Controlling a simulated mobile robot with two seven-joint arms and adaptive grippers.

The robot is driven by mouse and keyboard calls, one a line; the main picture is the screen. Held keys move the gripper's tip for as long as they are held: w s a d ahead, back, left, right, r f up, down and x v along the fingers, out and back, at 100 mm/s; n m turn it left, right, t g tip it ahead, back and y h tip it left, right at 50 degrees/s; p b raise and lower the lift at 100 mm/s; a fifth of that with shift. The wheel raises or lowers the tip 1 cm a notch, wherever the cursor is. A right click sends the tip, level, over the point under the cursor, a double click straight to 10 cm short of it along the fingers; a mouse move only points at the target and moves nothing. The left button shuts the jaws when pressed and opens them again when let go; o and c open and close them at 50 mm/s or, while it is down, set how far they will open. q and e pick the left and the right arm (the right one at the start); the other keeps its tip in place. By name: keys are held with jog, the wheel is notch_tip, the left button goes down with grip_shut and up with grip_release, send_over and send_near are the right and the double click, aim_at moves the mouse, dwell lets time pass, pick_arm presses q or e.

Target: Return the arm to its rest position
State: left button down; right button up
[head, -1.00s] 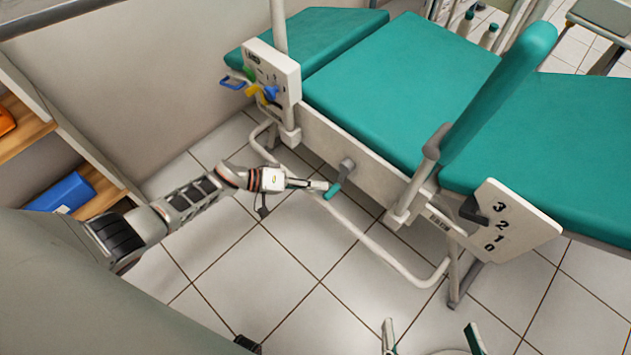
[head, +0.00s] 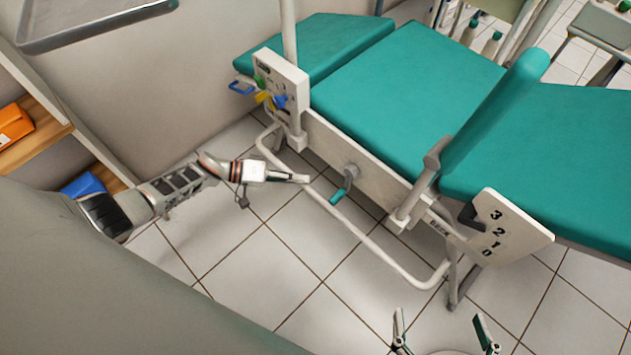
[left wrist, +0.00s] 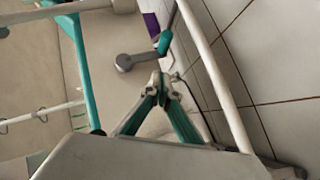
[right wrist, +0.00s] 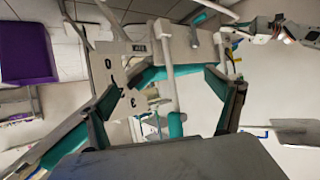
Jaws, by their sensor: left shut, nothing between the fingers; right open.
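My left arm comes in from the left in the head view. Its gripper (head: 304,178) is shut and empty, a little left of the teal-handled crank (head: 345,186) on the chair's side and apart from it. In the left wrist view the shut fingertips (left wrist: 162,84) show near the crank (left wrist: 140,56). My right gripper (head: 444,325) is open at the bottom edge of the head view, with nothing between its fingers, over the floor. Its spread fingers (right wrist: 160,92) also show in the right wrist view.
A panel with coloured levers (head: 278,85) and a numbered panel (head: 500,228) stick out. Tiled floor (head: 285,265) is free in front.

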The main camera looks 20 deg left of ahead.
pick_arm(q)
jog(key=shift+p+v, duration=0.4)
jog(key=shift+v, duration=2.35)
pick_arm(e)
jog(key=shift+s+d+f+g, duration=0.4)
jog(key=shift+s+d+f, duration=0.2)
jog(key=shift+f, duration=0.2)
pick_arm(q)
jog(key=shift+s+d, duration=0.1)
